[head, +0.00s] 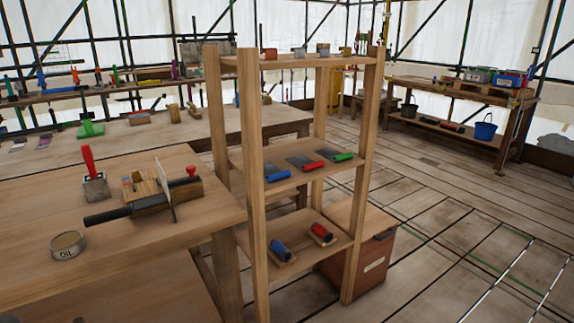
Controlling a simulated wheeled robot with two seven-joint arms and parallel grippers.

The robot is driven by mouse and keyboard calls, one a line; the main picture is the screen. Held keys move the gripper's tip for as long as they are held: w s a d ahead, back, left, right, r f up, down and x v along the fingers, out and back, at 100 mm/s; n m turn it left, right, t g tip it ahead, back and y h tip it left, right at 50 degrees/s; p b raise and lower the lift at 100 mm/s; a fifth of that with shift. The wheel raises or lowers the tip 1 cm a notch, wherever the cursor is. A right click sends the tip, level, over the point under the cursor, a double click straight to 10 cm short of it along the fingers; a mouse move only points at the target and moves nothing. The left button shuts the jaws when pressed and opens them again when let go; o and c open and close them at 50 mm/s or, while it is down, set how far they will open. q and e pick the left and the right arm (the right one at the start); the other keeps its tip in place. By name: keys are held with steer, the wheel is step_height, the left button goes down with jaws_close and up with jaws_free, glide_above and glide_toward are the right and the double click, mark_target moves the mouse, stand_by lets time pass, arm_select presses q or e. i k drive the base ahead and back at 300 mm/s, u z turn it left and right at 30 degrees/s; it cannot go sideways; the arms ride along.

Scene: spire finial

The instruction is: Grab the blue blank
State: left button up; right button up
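No object can be clearly told to be the blue blank. On the wooden shelf rack (257,120), a dark flat tool with a blue handle (278,173) lies on the middle shelf, left of similar ones with red (311,166) and green (341,157) handles. On the lower shelf, a blue-bodied tool on a wooden base (281,250) sits left of a red one (321,233). A small blue item (41,80) stands on the far left bench, too small to make out. Neither of my grippers is in view.
The near left bench (200,229) holds an oil tin (67,245), a red-handled tool (93,174) and a wooden block with a metal plate. A brown box (375,260) stands beside the rack. A blue bucket (485,128) sits at the far right. The right floor is open.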

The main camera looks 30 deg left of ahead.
mark_target(270, 170)
steer(key=u, duration=0.7)
steer(key=i, duration=1)
steer(key=u, duration=1)
